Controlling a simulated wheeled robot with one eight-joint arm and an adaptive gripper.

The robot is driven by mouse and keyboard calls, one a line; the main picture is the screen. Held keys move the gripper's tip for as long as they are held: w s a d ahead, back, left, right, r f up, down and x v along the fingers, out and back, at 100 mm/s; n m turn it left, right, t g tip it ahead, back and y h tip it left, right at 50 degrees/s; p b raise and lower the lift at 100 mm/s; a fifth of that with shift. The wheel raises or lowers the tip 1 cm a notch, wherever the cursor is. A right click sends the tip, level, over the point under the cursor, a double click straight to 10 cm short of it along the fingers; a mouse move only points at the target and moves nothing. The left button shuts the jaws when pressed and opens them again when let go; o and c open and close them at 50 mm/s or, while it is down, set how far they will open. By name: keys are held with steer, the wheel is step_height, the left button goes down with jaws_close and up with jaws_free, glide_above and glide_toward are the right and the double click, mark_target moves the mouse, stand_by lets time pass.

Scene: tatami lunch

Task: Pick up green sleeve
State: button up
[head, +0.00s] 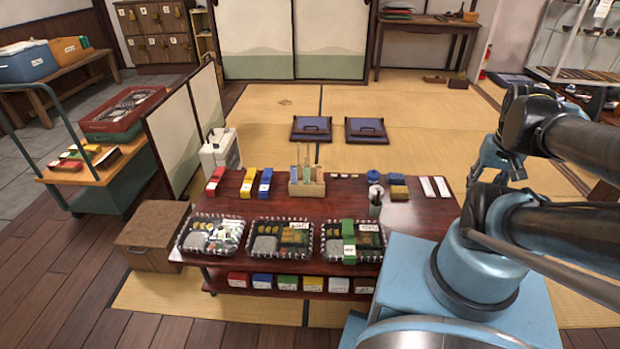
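A green sleeve (349,242) stands out as an upright band across the right-hand clear-lidded lunch tray (369,227) on the dark red low table. It looks wrapped around or resting on the tray; I cannot tell which. Another green-fronted box (288,282) sits on the shelf under the tabletop. My arm is folded at the right of the head view. What seems to be my gripper (495,172) hangs at its end, right of the table and well apart from the sleeve. Its fingers are too unclear to tell open from shut.
Two more lunch trays (268,240) (208,236) stand left along the table's (410,215) front edge. Red, yellow and blue boxes (248,183), a wooden holder (306,186) and a dark cup (375,205) stand behind. A cart (98,175) and wooden box (152,235) are left.

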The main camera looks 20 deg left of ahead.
steer(key=shift+w+d, duration=0.1)
steer(key=shift+w, duration=0.15)
